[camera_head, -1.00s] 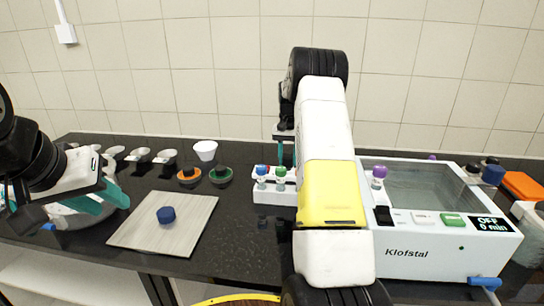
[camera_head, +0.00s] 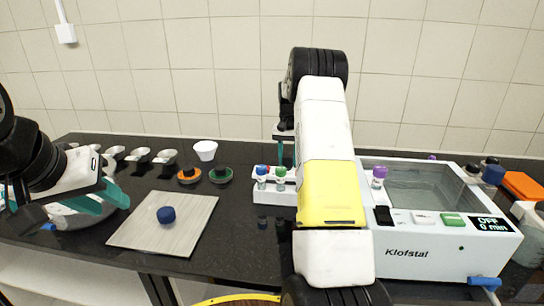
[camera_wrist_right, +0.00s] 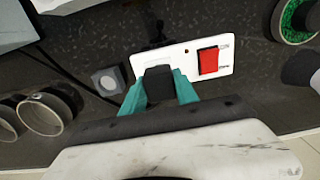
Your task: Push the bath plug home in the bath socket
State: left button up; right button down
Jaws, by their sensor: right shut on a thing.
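In the right wrist view my right gripper (camera_wrist_right: 160,92) has its teal fingers closed on the black bath plug (camera_wrist_right: 158,80). The plug is over the left part of a white socket plate (camera_wrist_right: 188,52) with a red switch (camera_wrist_right: 208,60). The plug hides the plate below it, and I cannot tell how deep it sits. In the head view my right gripper (camera_head: 287,150) is at the back of the counter, partly behind my own arm; plug and socket are hidden there. My left gripper (camera_head: 103,199) is open and empty, left of the wooden board.
The Klofstal bath (camera_head: 408,254) stands right, its display reading OFF. A white tube rack (camera_head: 268,196) is beside my right arm. The board (camera_head: 140,232) carries a blue cap (camera_head: 166,214). A grey block (camera_wrist_right: 108,81) lies left of the plug; metal cups (camera_wrist_right: 45,112) are further left.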

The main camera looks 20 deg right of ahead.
jog(key=shift+f, duration=0.35)
jog(key=c, duration=0.9)
grip_release()
jog(key=shift+o, duration=0.2)
notch_tip(320, 180, up, 7)
jog(key=shift+f, duration=0.2)
jog(key=shift+r, duration=0.65)
